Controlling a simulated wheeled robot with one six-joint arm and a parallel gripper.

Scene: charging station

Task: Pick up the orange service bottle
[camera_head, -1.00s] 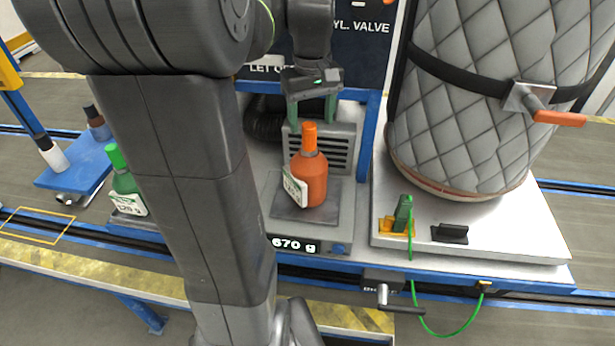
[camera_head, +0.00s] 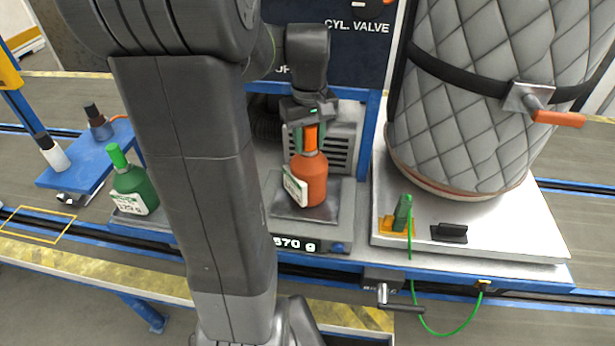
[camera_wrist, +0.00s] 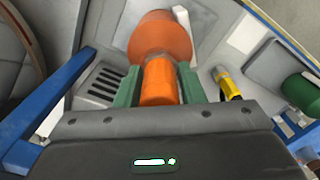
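The orange service bottle (camera_head: 311,183) stands upright on the metal plate of a scale (camera_head: 336,212), with a white label on its left side. My gripper (camera_head: 311,137) has come down over the bottle's neck from above. In the wrist view the orange neck and cap (camera_wrist: 159,82) lie between the two green fingers (camera_wrist: 159,88), and the wider bottle body (camera_wrist: 160,38) shows beyond them. Small gaps seem to show beside the neck, so the fingers look open around it. The bottle still rests on the scale.
A green bottle (camera_head: 135,190) stands to the left on another scale. A blue tray (camera_head: 75,172) with a white bottle (camera_head: 50,154) lies further left. A large quilted cylinder (camera_head: 480,110) stands close on the right. A blue frame (camera_head: 371,120) and vented box (camera_head: 340,148) are behind.

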